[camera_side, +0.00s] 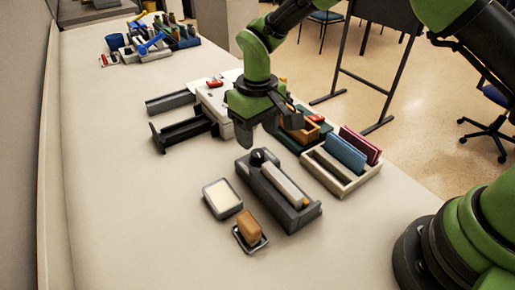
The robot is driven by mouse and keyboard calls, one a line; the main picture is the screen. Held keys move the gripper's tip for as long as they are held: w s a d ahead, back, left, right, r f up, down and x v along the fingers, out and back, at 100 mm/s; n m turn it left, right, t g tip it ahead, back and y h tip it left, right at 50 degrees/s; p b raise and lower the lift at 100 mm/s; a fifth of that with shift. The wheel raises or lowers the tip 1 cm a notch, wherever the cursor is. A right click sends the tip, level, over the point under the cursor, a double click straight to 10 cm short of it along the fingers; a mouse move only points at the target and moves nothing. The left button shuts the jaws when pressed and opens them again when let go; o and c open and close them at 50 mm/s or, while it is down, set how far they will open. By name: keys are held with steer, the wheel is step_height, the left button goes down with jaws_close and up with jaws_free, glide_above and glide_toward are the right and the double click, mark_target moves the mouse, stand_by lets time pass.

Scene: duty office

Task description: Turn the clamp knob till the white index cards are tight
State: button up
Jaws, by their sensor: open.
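A dark grey clamp (309,212) stands on the table near the middle of the view. A white strip, which looks like the index cards (284,184), lies lengthwise in it. How tight the cards are cannot be told. A small black knob (257,157) sits at the clamp's far left end. My gripper (260,135) points down just above and beyond the knob. It is open and appears apart from the knob. The picture is too small to show anything between its fingers.
A grey tray with a white pad (222,197) and a brown block (249,226) in a small dark tray lie left of the clamp. A cream rack (347,188) with blue and red folders stands right. Open grey drawers (182,133) lie behind. The front left table is clear.

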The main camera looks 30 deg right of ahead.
mark_target(258, 153)
step_height(258, 153, down, 5)
steer(key=shift+f, duration=0.2)
steer(key=c, duration=0.9)
